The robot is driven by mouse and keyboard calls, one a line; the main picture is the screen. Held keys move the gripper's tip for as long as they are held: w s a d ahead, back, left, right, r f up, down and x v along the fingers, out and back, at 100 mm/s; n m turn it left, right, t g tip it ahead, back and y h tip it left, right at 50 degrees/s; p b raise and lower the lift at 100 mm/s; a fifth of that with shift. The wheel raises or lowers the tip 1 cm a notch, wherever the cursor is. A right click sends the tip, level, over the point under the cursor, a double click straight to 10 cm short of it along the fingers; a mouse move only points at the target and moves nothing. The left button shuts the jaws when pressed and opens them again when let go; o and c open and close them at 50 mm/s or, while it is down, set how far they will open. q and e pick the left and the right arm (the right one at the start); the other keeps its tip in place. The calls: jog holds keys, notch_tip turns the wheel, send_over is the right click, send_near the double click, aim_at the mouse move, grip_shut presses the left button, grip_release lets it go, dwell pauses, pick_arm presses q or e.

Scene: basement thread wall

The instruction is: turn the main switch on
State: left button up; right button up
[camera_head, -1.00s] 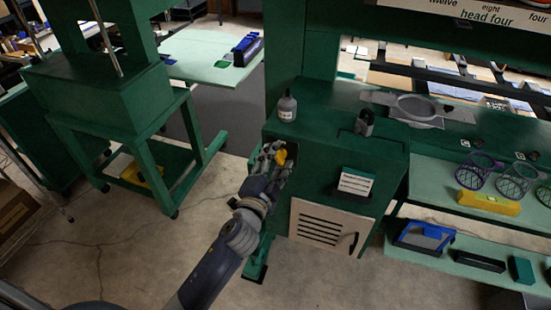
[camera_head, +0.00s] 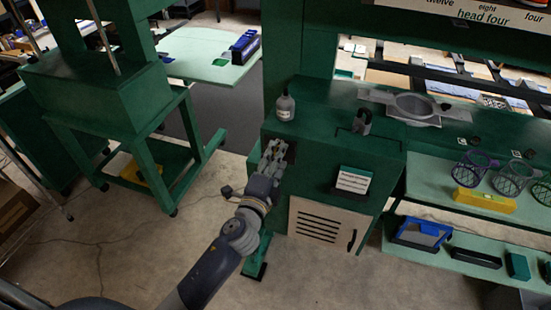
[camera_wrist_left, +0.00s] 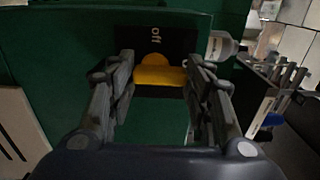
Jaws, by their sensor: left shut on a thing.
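The main switch has a yellow knob (camera_wrist_left: 160,75) on a dark plate (camera_wrist_left: 180,42) that bears the word "off". The plate sits on the left side of the green machine cabinet (camera_head: 320,165). My left gripper (camera_head: 276,148) is at that side of the cabinet. In the left wrist view my left gripper (camera_wrist_left: 160,76) has a finger at each end of the knob's yellow bar and is shut on it. In the head view the gripper mostly hides the knob. My right gripper is not in view.
A grey bottle (camera_head: 285,106) and a padlock-like part (camera_head: 362,122) stand on the cabinet top. A vented beige panel (camera_head: 322,225) with a handle is below. A green press stand (camera_head: 95,85) is at the left. Open floor (camera_head: 110,240) lies between.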

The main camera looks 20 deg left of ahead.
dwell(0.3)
pick_arm(q)
jog(key=o, duration=1)
jog(key=shift+o, duration=0.2)
jog(key=s, duration=1.2)
jog(key=shift+a, duration=0.2)
